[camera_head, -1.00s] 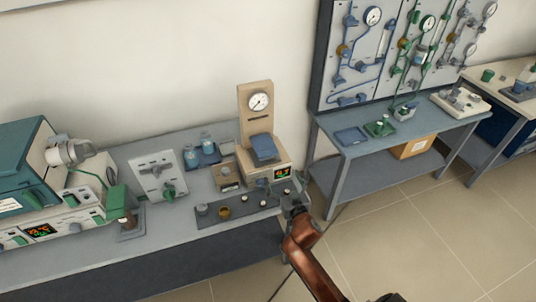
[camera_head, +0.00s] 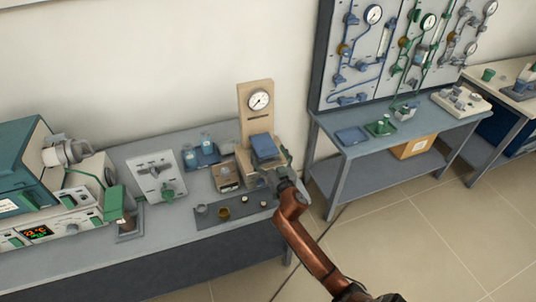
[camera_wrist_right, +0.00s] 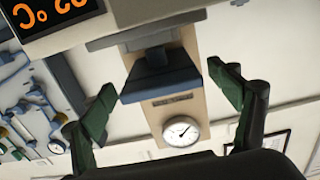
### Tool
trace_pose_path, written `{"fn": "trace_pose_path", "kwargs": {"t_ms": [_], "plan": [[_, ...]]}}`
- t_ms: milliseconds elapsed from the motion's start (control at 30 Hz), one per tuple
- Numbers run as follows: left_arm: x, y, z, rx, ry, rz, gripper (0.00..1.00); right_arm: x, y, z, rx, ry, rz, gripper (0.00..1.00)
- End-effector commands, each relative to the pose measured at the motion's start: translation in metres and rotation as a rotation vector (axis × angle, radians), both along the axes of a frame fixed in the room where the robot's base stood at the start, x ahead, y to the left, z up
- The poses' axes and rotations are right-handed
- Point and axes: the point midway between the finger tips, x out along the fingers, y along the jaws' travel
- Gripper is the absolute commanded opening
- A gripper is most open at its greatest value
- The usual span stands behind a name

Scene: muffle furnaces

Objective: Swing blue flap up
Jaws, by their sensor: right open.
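The blue flap (camera_head: 264,147) is on the front of a beige device with an upright back panel and a round dial gauge (camera_head: 259,100). In the right wrist view the flap (camera_wrist_right: 160,82) shows dark blue between my fingers, with the gauge (camera_wrist_right: 181,131) beyond it. My right gripper (camera_head: 273,176) is in front of the device, just below the flap, and hides part of the device's front. In the wrist view its two green-padded fingers (camera_wrist_right: 160,78) are spread wide with nothing gripped. I cannot tell whether they touch the flap. My left gripper is not in view.
A dark plate with small knobs (camera_head: 225,212) lies in front of the device. Blue-capped bottles (camera_head: 206,143) and a white valve panel (camera_head: 157,176) stand to its left. A teal furnace (camera_head: 25,160) is at the far left. Open floor lies to the right.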

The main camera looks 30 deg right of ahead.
Motion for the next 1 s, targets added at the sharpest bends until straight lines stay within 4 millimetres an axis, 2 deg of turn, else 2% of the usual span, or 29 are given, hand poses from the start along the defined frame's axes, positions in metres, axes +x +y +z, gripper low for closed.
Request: {"fn": "trace_pose_path", "kwargs": {"t_ms": [133,1000], "plan": [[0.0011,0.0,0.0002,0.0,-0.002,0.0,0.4,-0.0003,0.0001,0.0001,0.0,0.0,0.0,0.83],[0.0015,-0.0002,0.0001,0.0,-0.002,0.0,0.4,-0.0006,0.0,-0.0002,0.0,0.001,0.0,0.23]]}}
